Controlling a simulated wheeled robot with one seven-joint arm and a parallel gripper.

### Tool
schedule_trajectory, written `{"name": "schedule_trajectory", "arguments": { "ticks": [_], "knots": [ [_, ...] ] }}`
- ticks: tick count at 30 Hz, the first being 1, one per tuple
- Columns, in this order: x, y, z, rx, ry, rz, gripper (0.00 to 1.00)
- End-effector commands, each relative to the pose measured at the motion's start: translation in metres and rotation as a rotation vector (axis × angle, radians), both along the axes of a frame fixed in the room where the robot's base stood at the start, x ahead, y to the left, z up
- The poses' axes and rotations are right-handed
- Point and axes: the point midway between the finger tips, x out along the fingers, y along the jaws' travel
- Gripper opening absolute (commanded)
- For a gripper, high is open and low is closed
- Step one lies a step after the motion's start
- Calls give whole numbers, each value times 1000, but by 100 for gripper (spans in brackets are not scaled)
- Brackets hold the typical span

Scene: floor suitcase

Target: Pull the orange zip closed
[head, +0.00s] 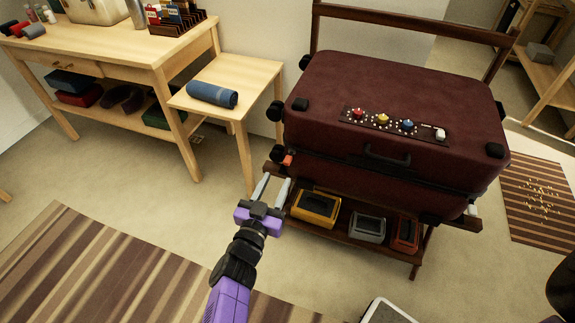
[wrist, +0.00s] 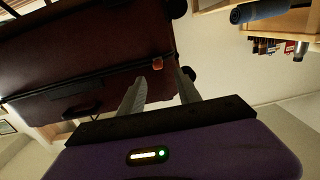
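The orange zip (head: 287,160) is a small orange tab at the left front corner of the dark red suitcase (head: 330,90), on the seam between its lid and base. In the wrist view the orange zip (wrist: 157,57) shows just beyond my fingertips, roughly between them in the picture. My gripper (head: 277,178) is open, with its two grey fingers apart and nothing between them. It is just below and in front of the zip; whether a finger touches it, I cannot tell. The suitcase lid looks down, with a dark line along the seam.
The suitcase rests on a dark wooden rack (head: 335,232) with several small cases on its lower shelf. A small table (head: 235,70) with a blue roll (head: 212,94) stands close on the left.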

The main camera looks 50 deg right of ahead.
Motion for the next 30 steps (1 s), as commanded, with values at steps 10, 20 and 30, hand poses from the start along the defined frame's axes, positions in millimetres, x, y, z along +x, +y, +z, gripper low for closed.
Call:
{"name": "schedule_trajectory", "arguments": {
  "ticks": [10,20,30],
  "knots": [
    [12,-40,-2,-17,3,-28,40],
    [28,-81,-2,-14,3,-25,40],
    [31,-88,-1,-13,4,-24,40]
  ]
}}
